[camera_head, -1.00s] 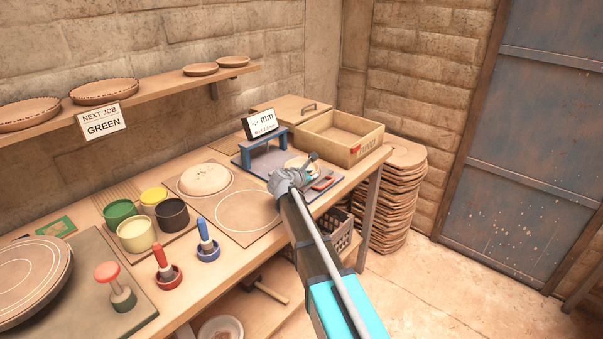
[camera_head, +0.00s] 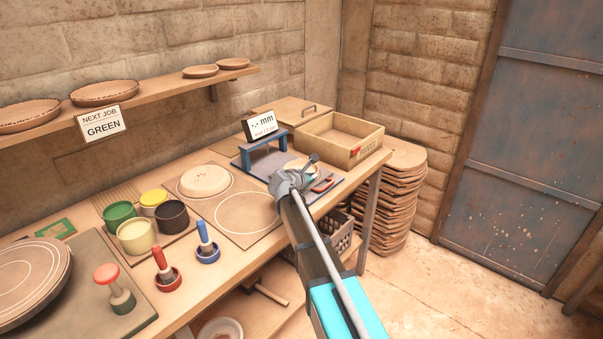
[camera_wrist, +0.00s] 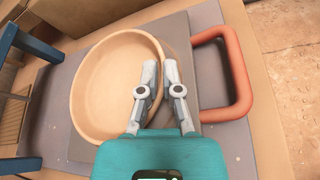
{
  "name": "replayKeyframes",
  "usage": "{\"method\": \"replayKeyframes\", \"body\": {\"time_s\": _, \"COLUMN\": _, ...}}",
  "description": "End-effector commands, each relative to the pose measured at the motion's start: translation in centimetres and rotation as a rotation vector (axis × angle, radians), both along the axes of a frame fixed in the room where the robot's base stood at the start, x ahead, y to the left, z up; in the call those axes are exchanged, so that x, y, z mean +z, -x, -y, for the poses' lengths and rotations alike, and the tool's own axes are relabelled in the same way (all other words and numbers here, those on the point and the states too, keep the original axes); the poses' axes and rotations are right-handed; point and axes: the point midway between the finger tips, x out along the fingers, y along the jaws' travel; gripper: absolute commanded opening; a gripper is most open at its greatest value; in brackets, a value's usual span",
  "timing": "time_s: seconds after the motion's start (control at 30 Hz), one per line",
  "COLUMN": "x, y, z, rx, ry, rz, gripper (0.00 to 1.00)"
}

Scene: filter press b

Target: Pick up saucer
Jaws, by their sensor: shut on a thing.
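The saucer (camera_wrist: 100,92) is a round, pale clay dish with a raised rim. In the wrist view it is over a grey plate (camera_wrist: 80,150) on the gauge stand's base. My gripper (camera_wrist: 159,66) is shut on its right-hand rim, one finger inside and one outside. A brown curved edge shows just right of the rim; I cannot tell if it is a shadow or another surface. In the head view my gripper (camera_head: 291,180) hides most of the saucer, and I cannot tell whether it is clear of the plate.
A blue gauge frame (camera_head: 263,138) with a display (camera_head: 261,125) stands left of my gripper. A red handle (camera_wrist: 242,75) is close on the right. An open wooden box (camera_head: 352,135) stands behind. A board with a white circle (camera_head: 246,212) is bare at front left.

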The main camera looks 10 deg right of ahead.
Motion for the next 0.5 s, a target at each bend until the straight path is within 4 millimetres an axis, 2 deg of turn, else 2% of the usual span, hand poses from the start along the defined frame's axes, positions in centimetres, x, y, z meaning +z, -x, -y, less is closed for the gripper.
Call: {"method": "replayKeyframes", "body": {"time_s": 0.5, "x": 0.59, "y": 0.01, "z": -0.02, "rx": 0.0, "ry": 0.0, "rz": 0.0, "gripper": 0.0}}
